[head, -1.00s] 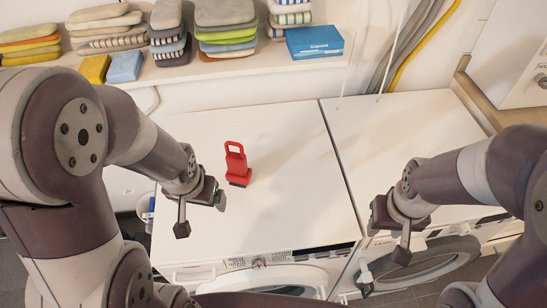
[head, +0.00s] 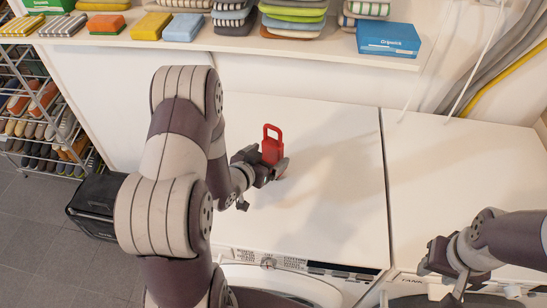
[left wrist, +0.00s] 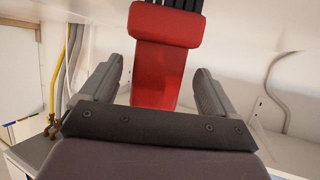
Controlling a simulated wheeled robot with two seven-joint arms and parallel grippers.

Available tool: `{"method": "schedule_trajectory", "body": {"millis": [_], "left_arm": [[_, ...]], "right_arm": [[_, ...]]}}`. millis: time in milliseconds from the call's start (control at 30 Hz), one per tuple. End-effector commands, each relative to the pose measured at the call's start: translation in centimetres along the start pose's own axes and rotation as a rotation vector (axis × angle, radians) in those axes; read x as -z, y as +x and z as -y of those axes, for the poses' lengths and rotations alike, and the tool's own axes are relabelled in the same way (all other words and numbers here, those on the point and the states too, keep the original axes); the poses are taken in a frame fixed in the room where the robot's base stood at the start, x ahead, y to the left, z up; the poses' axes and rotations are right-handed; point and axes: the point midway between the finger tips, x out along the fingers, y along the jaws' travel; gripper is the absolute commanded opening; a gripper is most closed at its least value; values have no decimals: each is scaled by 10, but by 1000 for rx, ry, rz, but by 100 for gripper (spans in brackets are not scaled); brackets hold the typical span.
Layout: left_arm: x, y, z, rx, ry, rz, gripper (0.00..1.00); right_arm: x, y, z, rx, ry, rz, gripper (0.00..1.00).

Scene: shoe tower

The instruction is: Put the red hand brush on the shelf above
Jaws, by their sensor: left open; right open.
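The red hand brush (head: 272,145) stands upright on the white machine top (head: 330,190), its looped handle up. My left gripper (head: 270,171) is at the brush, open. In the left wrist view, the red brush (left wrist: 165,65) lies between the two spread fingers of my left gripper (left wrist: 155,90), with a gap on each side; its dark bristles are at the top edge. In the head view the gripper partly hides the brush's lower part. The shelf (head: 290,45) runs along the wall above the machines. My right gripper (head: 443,283) is open and empty at the lower right.
The shelf holds stacks of folded cloths, sponges (head: 152,25) and a blue box (head: 388,40); its front edge overhangs behind the machines. A shoe rack (head: 40,110) and a black bin (head: 95,205) stand at the left. The machine top right of the brush is clear.

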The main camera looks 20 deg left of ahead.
Motion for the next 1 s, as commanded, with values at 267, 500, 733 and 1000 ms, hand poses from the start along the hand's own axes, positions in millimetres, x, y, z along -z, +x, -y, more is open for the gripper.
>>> {"method": "schedule_trajectory", "body": {"millis": [267,500,733,1000], "left_arm": [[1,45,-4,-1,1,1,89],[1,48,-3,0,1,0,89],[1,48,-3,0,1,0,30],[3,47,-3,0,1,-1,25]], "right_arm": [[1,-10,0,0,0,0,43],[1,-9,0,0,0,0,43],[1,-9,0,0,0,0,43],[1,-9,0,0,0,0,43]]}}
